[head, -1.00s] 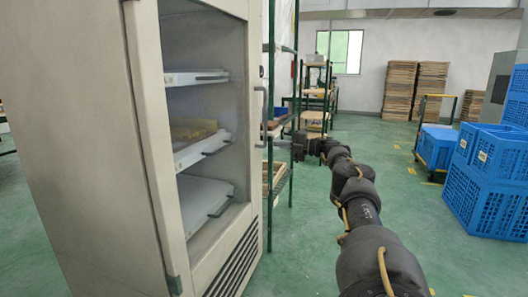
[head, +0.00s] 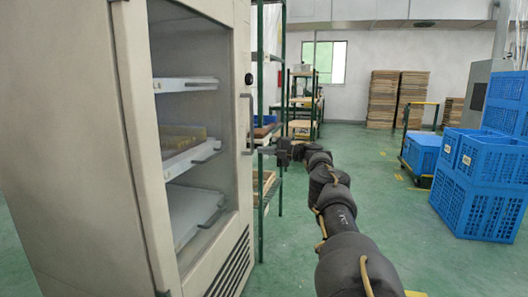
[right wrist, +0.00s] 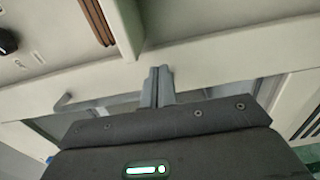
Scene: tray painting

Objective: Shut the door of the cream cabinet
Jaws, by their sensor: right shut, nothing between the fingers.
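The cream cabinet (head: 65,150) stands at the left in the head view. Its glass-fronted door (head: 140,130) lies close to the cabinet's front; I cannot tell whether a small gap is left. The grey door handle (head: 247,125) is on the door's right edge. My right gripper (head: 264,150) is beside the handle's lower end, to its right. In the right wrist view its shut fingers (right wrist: 157,88) are empty and reach the cream frame; I cannot tell whether they touch it. A handle (right wrist: 64,102) shows left of them. My left gripper is not in view.
Shelves with trays (head: 190,155) show through the door's glass. A green-posted rack (head: 262,200) stands just behind my right gripper. Blue crates (head: 475,190) and a cart (head: 420,155) stand at the right. The green floor (head: 375,180) between is clear.

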